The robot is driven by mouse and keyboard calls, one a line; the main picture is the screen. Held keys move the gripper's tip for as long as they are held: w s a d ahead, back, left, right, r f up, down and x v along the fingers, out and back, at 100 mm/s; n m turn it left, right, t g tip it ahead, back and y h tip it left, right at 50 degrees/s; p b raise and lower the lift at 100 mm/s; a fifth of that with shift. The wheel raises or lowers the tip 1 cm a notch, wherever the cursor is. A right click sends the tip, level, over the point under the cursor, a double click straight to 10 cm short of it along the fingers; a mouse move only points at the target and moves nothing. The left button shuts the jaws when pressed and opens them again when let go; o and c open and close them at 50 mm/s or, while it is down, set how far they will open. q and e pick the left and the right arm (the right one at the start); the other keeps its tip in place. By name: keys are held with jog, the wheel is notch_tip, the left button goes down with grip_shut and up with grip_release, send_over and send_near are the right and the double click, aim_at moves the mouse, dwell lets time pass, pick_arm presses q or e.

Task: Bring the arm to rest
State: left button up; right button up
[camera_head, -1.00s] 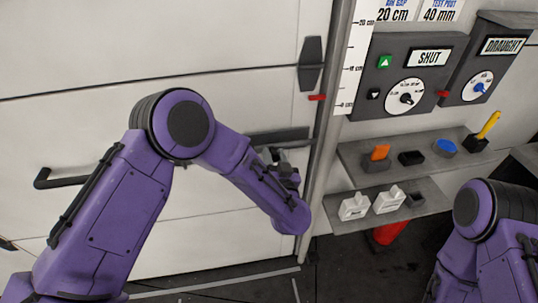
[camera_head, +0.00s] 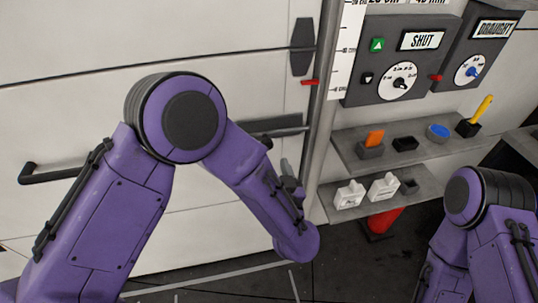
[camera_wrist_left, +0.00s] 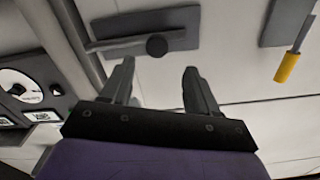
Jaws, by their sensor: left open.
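My left arm, purple with black joints, comes in from the left in the head view and bends down in front of a large white panelled door (camera_head: 60,120). My left gripper (camera_head: 288,178) shows at the forearm's far side, partly hidden by the wrist. In the left wrist view, the left gripper (camera_wrist_left: 158,88) has its two dark fingers apart with nothing between them. A grey plate with a lever handle (camera_wrist_left: 145,32) lies beyond the fingertips, apart from them. My right arm shows at the lower right, with its gripper out of view.
A control box marked SHUT (camera_head: 390,85) and one marked DRAUGHT (camera_head: 475,55) hang right of a post. Below, a grey upper shelf (camera_head: 350,158) holds small items. A lower shelf (camera_head: 330,211) holds white pieces. A red object (camera_head: 383,222) is under it.

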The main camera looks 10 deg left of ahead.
pick_arm(q)
jog(key=shift+v, duration=0.9)
jog(key=s+a+f+n+g+h, duration=0.1)
jog(key=s+a+f+g+h, duration=0.15)
jog(key=f, duration=0.65)
jog(key=s+a+f+n+g+h, duration=0.2)
jog(key=a+f+g+h, duration=0.15)
jog(key=f, duration=0.45)
jog(key=s+a+f+g, duration=0.2)
jog(key=s+a+f, duration=0.2)
jog(key=s, duration=0.3)
jog(key=s+a+f+n+g+y+b, duration=0.1)
jog(key=s+a+f+g, duration=0.1)
jog(key=s+a+f, duration=0.2)
jog(key=s+a+f+n+g, duration=0.1)
jog(key=s+a+f+g, duration=0.2)
jog(key=s+a, duration=0.5)
jog(key=s+f, duration=0.1)
jog(key=s, duration=0.2)
jog(key=shift+a+f+y+b, duration=0.25)
jog(key=shift+f+y+b, duration=0.1)
jog(key=shift+y, duration=0.05)
